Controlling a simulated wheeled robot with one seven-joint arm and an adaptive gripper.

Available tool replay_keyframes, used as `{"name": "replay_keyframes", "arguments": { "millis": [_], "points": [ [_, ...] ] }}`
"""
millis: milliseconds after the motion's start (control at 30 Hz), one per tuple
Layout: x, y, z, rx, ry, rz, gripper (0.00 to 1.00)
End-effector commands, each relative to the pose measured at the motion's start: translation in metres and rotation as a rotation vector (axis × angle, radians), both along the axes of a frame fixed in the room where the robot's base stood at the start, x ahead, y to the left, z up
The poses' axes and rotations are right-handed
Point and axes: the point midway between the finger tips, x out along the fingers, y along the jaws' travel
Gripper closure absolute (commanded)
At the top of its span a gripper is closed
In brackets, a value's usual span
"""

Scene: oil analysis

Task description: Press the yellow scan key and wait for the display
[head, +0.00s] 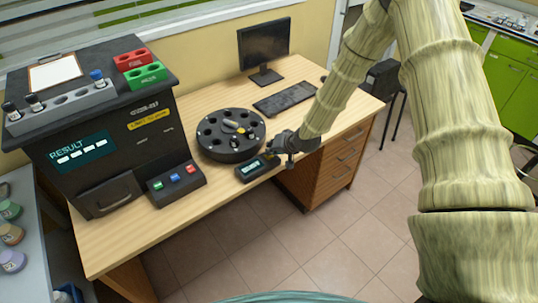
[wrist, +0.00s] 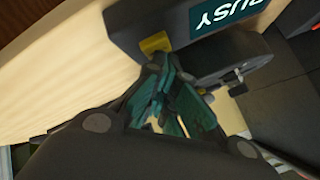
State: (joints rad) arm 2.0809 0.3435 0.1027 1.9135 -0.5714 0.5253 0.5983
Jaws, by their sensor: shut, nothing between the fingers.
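The scanner is a small dark box (head: 242,176) at the front edge of the desk, beside the round black carousel. Its lit teal display (wrist: 222,12) reads "BUSY" in the wrist view; the text is too small to read on it in the head view (head: 251,169). The yellow scan key (wrist: 154,43) sticks out next to the display. My gripper (wrist: 158,62) is shut and empty, with its fingertips right at the yellow key. I cannot tell whether they touch it. In the head view my gripper (head: 272,151) is at the right end of the scanner and largely hides the key.
The black carousel (head: 215,152) stands just behind the scanner. A large black analyser (head: 110,130) with a "RESULT" screen and a three-button box (head: 178,198) stand to the left. A monitor (head: 264,45) and keyboard (head: 285,97) are farther back. The desk front between is clear.

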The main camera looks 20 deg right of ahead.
Motion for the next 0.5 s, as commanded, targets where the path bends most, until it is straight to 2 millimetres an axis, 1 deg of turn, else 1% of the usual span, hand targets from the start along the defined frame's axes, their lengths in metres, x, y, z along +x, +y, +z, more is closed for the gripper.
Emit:
{"name": "replay_keyframes", "arguments": {
  "millis": [333, 500],
  "points": [
    [0.000, 0.000, 0.015, 0.000, 0.000, 0.000, 1.00],
    [0.000, 0.000, 0.018, 0.000, 0.000, 0.000, 1.00]
  ]
}}
